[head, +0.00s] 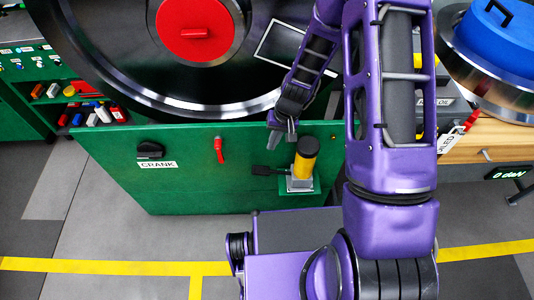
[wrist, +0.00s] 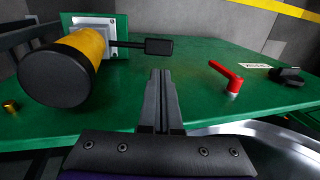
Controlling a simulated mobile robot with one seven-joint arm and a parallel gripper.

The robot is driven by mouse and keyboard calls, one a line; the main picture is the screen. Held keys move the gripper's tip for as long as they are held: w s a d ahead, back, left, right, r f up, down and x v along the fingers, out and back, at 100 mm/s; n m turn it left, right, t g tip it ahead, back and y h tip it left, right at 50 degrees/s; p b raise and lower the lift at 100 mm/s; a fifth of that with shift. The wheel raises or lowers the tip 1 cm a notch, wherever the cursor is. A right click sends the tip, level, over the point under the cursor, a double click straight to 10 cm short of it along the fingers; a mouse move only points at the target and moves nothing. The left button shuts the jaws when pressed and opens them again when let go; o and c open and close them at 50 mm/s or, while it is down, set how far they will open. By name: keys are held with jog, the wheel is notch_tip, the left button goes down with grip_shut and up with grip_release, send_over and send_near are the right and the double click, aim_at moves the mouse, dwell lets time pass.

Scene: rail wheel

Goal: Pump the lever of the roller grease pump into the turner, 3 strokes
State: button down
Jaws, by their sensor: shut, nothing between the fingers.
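The grease pump (head: 304,158) has a yellow cylinder with a black cap and stands on a small bracket on the green panel (head: 190,188). Its black lever (head: 264,170) sticks out to the left in the head view. In the wrist view the pump (wrist: 88,55) lies at the left, and the lever's paddle end (wrist: 158,46) shows just past my fingertips. My gripper (head: 282,138) is shut and empty, above the lever in the head view. In the wrist view my gripper (wrist: 161,73) looks apart from the lever, though depth is hard to judge.
A red handle (head: 218,150) and a black crank knob (head: 150,150) with a CRANK label sit left of the pump. A large steel wheel (head: 100,80) with a red hub rises behind the panel. A wooden bench (head: 490,140) stands at the right.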

aim_at(259, 171)
jog(key=b+x, duration=0.1)
jog(key=x, duration=1.2)
jog(key=shift+w+a+f, duration=0.1)
jog(key=shift+s+a+f+h+b, duration=0.15)
jog(key=shift+a+f+h, duration=0.15)
jog(key=shift+f+h, duration=0.35)
jog(key=shift+s+a+f+h+b, duration=0.15)
jog(key=shift+a+f+h, duration=0.15)
jog(key=shift+f+h, duration=0.35)
jog(key=shift+w+a+f+b, duration=0.1)
jog(key=shift+f+b, duration=0.4)
jog(key=shift+w+a+f+b, duration=0.1)
jog(key=shift+a+f+b, duration=0.05)
jog(key=shift+f+b, duration=0.35)
jog(key=shift+f, duration=0.15)
jog(key=shift+r, duration=0.35)
notch_tip(259, 171, up, 14)
jog(key=a+p, duration=0.1)
jog(key=p, duration=0.2)
jog(key=shift+a, duration=0.25)
